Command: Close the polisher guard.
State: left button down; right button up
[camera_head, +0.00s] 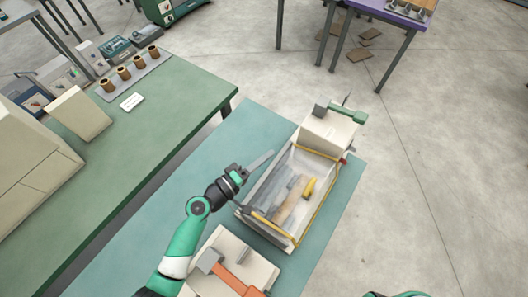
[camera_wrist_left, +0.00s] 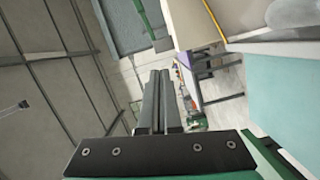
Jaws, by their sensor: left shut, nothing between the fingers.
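The polisher (camera_head: 327,135) is a pale machine on a teal surface, right of centre in the head view. Its guard (camera_head: 331,191) looks like a clear box edged in yellow, over a grey and tan bed with a yellow piece inside. I cannot tell how far the guard stands open. My left gripper (camera_head: 270,154) is shut and empty, at the upper left side of the guard; contact is unclear. Its closed fingers (camera_wrist_left: 158,76) point ahead in the left wrist view, with a yellow edge (camera_wrist_left: 214,20) at upper right. My right gripper is out of view.
A pale block with an orange-handled tool (camera_head: 238,281) sits in front of the polisher. A green bench (camera_head: 165,105) at left holds several brown cups (camera_head: 123,73) and boxes. A purple-topped table (camera_head: 390,12) stands at the back. Floor right of the polisher is clear.

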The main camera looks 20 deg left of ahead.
pick_arm(q)
jog(key=shift+s+d+m, duration=0.1)
jog(key=shift+d+m, duration=0.25)
jog(key=shift+m, duration=0.15)
jog(key=s+a+r+p, duration=0.3)
jog(key=s+r, duration=0.3)
jog(key=s, duration=0.3)
jog(key=shift+a, duration=0.65)
